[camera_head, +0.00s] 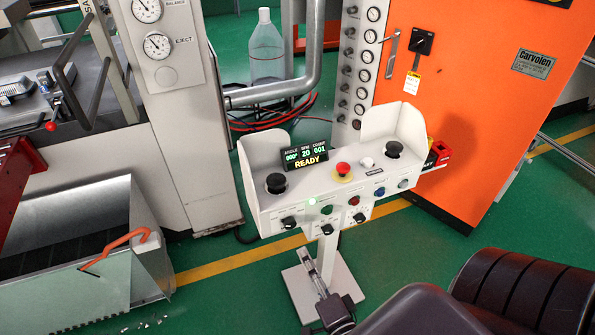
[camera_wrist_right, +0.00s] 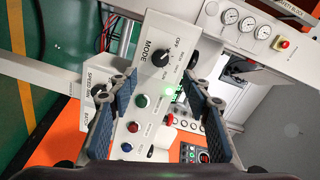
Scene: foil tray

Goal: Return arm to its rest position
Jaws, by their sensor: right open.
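My right gripper (camera_head: 314,262) is at the bottom centre of the head view, in front of the lower edge of a white control console (camera_head: 330,185). In the right wrist view my right gripper (camera_wrist_right: 160,85) shows two blue-grey fingers spread apart, with nothing held between them. The console's front face, with a black MODE knob (camera_wrist_right: 160,58), a green button (camera_wrist_right: 141,101) and a red button (camera_wrist_right: 132,127), shows behind and between the fingers. I cannot tell any touch between fingers and console. My left gripper is not in view.
An orange cabinet (camera_head: 480,110) stands behind right. A metal bin (camera_head: 70,290) with an orange hooked tool (camera_head: 120,245) is at lower left. Green floor (camera_head: 225,300) shows between.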

